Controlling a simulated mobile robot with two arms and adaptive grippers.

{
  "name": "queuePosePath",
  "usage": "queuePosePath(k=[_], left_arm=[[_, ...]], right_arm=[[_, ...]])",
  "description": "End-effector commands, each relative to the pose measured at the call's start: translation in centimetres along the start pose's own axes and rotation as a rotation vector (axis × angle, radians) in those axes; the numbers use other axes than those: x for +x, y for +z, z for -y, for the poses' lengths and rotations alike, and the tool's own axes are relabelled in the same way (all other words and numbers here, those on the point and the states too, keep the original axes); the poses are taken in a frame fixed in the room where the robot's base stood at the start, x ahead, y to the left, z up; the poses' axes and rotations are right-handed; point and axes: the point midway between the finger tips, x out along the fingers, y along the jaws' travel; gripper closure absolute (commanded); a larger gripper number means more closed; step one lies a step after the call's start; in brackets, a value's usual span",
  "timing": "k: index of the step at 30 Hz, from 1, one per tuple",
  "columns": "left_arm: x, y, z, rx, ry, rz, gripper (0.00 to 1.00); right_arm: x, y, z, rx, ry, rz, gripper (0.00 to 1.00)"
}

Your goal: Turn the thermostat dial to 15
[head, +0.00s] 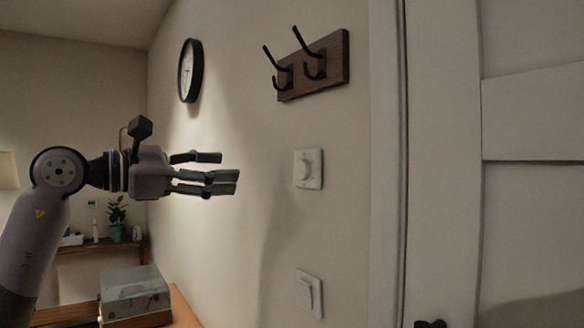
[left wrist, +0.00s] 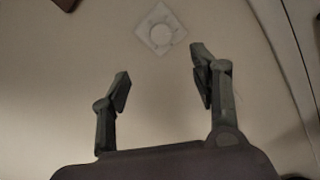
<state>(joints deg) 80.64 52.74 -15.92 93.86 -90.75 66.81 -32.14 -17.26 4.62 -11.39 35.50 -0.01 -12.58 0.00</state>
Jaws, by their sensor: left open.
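The thermostat is a white square plate with a round white dial (head: 309,163) on the wall, right of centre in the head view. It also shows as a tilted square with its dial (left wrist: 161,35) at the top of the left wrist view. Its markings are too small to read. My left gripper (head: 230,174) is open and empty, pointing right, left of the dial and apart from it. In the left wrist view the dial lies beyond the fingertips, between their lines. My right gripper is in neither view.
A coat rack (head: 313,66) with two black hooks is above the thermostat, and a light switch (head: 309,293) is below it. A white door (head: 530,120) is at the right. A wall clock (head: 190,71) and a glass-topped box (head: 134,297) are at the left.

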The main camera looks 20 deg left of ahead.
Motion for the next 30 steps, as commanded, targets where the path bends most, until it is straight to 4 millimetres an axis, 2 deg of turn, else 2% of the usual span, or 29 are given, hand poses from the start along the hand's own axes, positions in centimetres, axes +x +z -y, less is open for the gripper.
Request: queuePosePath(k=[6, 18, 24, 30], left_arm=[[4.6, 0.4, 0.0, -0.005, -0.006, 0.004, 0.44], [13.0, 0.4, 0.0, -0.008, -0.005, 0.005, 0.44], [15.4, 0.2, 0.0, -0.007, -0.003, 0.004, 0.44], [16.1, 0.1, 0.1, -0.006, -0.003, 0.003, 0.44]], right_arm=[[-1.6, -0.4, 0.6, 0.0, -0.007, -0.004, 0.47], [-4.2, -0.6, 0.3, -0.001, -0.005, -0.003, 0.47], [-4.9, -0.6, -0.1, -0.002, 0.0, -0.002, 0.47], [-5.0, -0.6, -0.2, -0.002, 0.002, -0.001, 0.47]])
